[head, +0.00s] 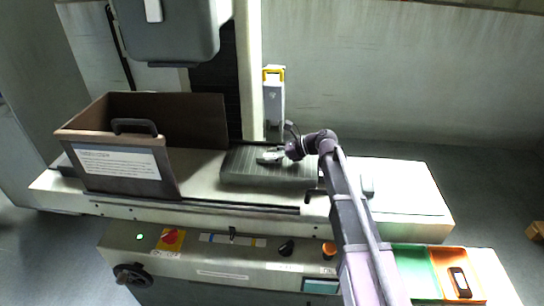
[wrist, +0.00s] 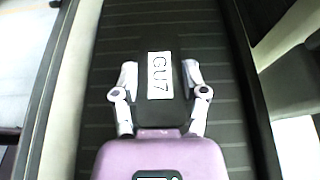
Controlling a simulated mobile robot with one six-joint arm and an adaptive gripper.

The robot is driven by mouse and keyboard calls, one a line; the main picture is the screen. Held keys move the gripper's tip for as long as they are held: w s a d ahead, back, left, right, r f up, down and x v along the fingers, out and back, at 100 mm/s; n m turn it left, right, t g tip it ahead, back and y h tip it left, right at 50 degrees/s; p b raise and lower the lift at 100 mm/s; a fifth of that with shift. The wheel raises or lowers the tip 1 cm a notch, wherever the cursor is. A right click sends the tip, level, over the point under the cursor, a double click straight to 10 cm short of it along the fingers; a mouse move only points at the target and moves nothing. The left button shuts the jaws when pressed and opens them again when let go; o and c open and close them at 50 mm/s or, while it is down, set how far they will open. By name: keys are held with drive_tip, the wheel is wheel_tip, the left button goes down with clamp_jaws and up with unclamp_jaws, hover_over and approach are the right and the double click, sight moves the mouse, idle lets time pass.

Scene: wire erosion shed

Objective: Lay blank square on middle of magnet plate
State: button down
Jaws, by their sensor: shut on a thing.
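The magnet plate (head: 240,168) is a dark, finely striped slab on the machine's pale table. In the wrist view its striped face (wrist: 222,100) fills the middle of the picture. My gripper (head: 270,157) is over the plate, left of its right end. The blank's edges look nearly parallel to the plate's stripes and sides. I cannot tell whether the blank touches the plate.
A brown guard box (head: 205,120) with a handle stands left of the plate. The grey machine head (head: 165,30) hangs above, at the back left. A yellow-topped grey unit (head: 273,100) stands behind the plate. Green (head: 415,270) and orange (head: 480,268) trays are at front right.

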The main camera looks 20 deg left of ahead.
drive_tip(key=shift+f, duration=0.15)
drive_tip(key=shift+c, duration=0.6)
unclamp_jaws()
drive_tip(key=shift+r, duration=0.2)
drive_tip(key=shift+w+d+r+p, duration=0.15)
drive_tip(key=shift+d+r+p, duration=0.15)
drive_tip(key=shift+d, duration=0.25)
drive_tip(key=p+v, duration=0.3)
drive_tip(key=v, duration=0.6)
drive_tip(key=shift+w+d+r+p, duration=0.1)
drive_tip(key=shift+d+p, duration=0.15)
drive_tip(key=shift+p, duration=0.1)
drive_tip(key=shift+w+d+r, duration=0.15)
drive_tip(key=shift+d+r, duration=0.05)
drive_tip(key=shift+d, duration=0.45)
